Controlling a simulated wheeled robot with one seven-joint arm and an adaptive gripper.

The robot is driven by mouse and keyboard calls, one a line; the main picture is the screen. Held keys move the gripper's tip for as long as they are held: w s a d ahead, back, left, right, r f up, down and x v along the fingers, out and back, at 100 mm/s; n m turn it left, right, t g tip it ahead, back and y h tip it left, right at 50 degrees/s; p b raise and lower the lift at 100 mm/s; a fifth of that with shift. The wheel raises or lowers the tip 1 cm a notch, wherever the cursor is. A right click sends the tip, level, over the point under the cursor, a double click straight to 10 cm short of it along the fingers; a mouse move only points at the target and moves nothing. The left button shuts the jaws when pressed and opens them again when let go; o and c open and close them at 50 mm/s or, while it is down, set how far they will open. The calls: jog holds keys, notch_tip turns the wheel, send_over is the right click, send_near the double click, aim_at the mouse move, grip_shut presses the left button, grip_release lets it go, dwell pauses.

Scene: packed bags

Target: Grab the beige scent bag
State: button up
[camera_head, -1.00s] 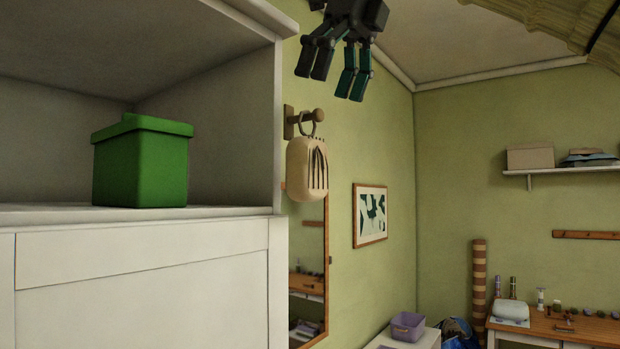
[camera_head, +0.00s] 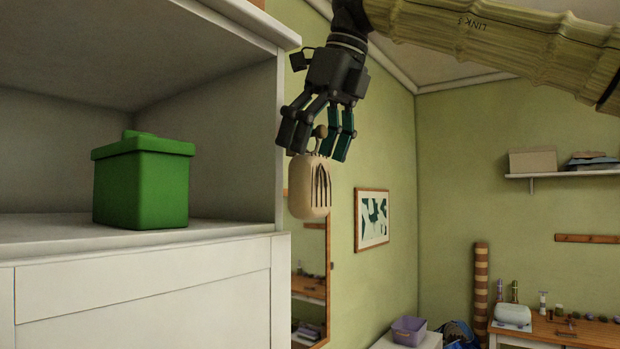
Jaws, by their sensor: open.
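The beige scent bag (camera_head: 309,188) hangs from a wooden wall peg (camera_head: 321,131), beside the right edge of the white cabinet. It is rounded, with dark slits on its right side. My gripper (camera_head: 316,150) points down at the top of the bag with its fingers open. The fingers appear on either side of the bag's top and the peg. They hide the bag's hanging ring and most of the peg's mount. I cannot tell whether a finger touches the bag.
A green lidded box (camera_head: 142,182) stands on the white cabinet's shelf (camera_head: 235,230) at left. The cabinet's side panel is close to the gripper's left. A mirror (camera_head: 310,270) hangs below the bag, and a framed picture (camera_head: 371,219) is to the right.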

aim_at(313, 159)
jog(key=w+f, duration=0.2)
jog(key=w, duration=0.1)
jog(key=shift+a+p, duration=0.15)
jog(key=shift+p, duration=0.15)
jog(key=shift+s+f, duration=0.2)
jog(key=shift+s, duration=0.15)
jog(key=s, duration=0.2)
jog(key=s+r, duration=0.1)
jog(key=s, duration=0.2)
jog(key=shift+s+a+r, duration=0.1)
jog(key=shift+a, duration=0.05)
jog(key=shift+c, duration=1)
jog(key=shift+w, duration=0.25)
jog(key=c, duration=0.3)
jog(key=w, duration=0.1)
jog(key=w+f, duration=0.1)
jog(key=w, duration=0.1)
jog(key=shift+f, duration=0.1)
jog(key=c, duration=0.5)
jog(key=shift+s+d, duration=0.1)
jog(key=shift+d, duration=0.1)
jog(key=shift+c, duration=0.5)
jog(key=shift+s+a, duration=0.2)
jog(key=shift+s, duration=0.1)
